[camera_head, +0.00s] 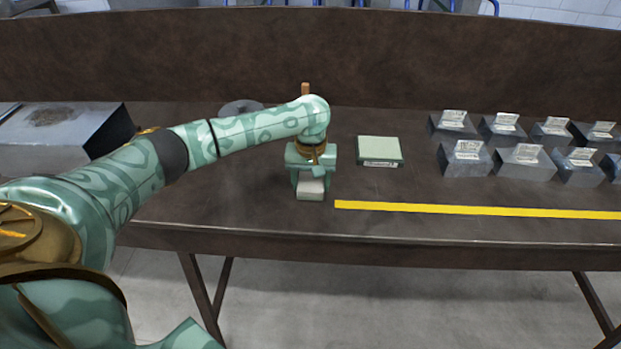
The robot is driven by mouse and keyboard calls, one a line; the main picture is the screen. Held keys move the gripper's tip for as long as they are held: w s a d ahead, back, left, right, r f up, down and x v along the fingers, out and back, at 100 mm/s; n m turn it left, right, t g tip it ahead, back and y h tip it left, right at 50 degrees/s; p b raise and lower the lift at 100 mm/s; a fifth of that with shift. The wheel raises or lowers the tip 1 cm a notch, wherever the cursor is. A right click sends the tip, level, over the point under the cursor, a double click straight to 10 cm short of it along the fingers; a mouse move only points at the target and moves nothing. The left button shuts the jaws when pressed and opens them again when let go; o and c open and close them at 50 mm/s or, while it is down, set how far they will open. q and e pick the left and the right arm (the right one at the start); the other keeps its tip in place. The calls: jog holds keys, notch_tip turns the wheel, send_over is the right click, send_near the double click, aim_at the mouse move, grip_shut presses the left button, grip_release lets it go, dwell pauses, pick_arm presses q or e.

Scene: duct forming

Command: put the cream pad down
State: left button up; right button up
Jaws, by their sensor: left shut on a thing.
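My left gripper (311,184) points down over the front part of the brown table, left of the yellow strip's end. It is shut on the cream pad (310,190), a small pale block between its fingers. I cannot tell whether the pad touches the table top or hangs just above it. The upper part of the pad is hidden by the gripper. My right gripper is not in view.
A pale green slab (380,150) with a label lies right of my gripper. Several grey blocks with labels (466,160) stand at the right. A yellow strip (470,209) runs along the front. A grey metal box (60,140) stands at the left. A round grey thing (241,107) sits behind my arm.

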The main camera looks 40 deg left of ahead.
aim_at(308, 181)
pick_arm(q)
jog(key=o, duration=1.2)
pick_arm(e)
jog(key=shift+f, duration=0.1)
pick_arm(q)
jog(key=shift+f+b, duration=0.15)
jog(key=shift+b, duration=0.3)
jog(key=shift+f+b, duration=0.15)
jog(key=shift+b, duration=1)
notch_tip(308, 181, up, 17)
jog(key=p, duration=1.1)
jog(key=shift+s+a, duration=0.15)
jog(key=shift+a, duration=0.2)
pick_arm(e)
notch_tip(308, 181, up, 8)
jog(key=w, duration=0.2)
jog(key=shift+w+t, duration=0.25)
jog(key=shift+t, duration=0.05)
